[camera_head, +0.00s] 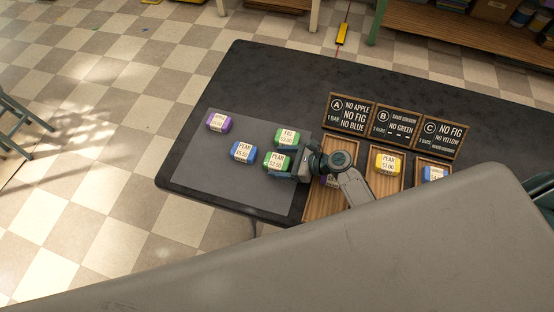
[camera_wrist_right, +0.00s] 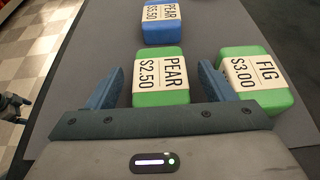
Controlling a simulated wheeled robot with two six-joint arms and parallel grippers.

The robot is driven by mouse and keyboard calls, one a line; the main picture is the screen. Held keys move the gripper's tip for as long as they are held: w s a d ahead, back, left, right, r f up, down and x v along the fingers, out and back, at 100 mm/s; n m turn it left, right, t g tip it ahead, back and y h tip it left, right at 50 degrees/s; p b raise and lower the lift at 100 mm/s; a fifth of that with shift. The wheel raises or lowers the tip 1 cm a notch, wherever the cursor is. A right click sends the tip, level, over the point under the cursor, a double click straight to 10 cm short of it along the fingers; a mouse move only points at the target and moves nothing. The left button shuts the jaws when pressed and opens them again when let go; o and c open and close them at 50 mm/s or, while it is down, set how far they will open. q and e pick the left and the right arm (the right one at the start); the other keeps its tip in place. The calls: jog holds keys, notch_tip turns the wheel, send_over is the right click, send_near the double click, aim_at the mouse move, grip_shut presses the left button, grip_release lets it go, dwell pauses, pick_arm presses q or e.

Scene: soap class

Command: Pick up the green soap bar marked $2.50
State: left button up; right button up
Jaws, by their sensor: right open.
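The green soap bar marked PEAR $2.50 (camera_head: 277,161) lies on the grey mat (camera_head: 200,172) on the dark table. In the right wrist view the same bar (camera_wrist_right: 160,78) sits between the two blue fingers of my right gripper (camera_wrist_right: 158,88). The fingers are open, with a gap on each side of the bar. In the head view my right gripper (camera_head: 290,168) is at the right end of the bar. My left gripper is not in view.
A green FIG $3.00 bar (camera_wrist_right: 256,82) lies close beside the right finger. A blue PEAR $5.50 bar (camera_head: 243,152) and a purple bar (camera_head: 218,122) share the mat. Wooden trays with bars, including a yellow one (camera_head: 388,163), and signs (camera_head: 396,127) stand to the right.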

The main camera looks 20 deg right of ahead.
jog(key=shift+x, duration=0.85)
jog(key=c, duration=1.1)
jog(key=shift+r, duration=0.1)
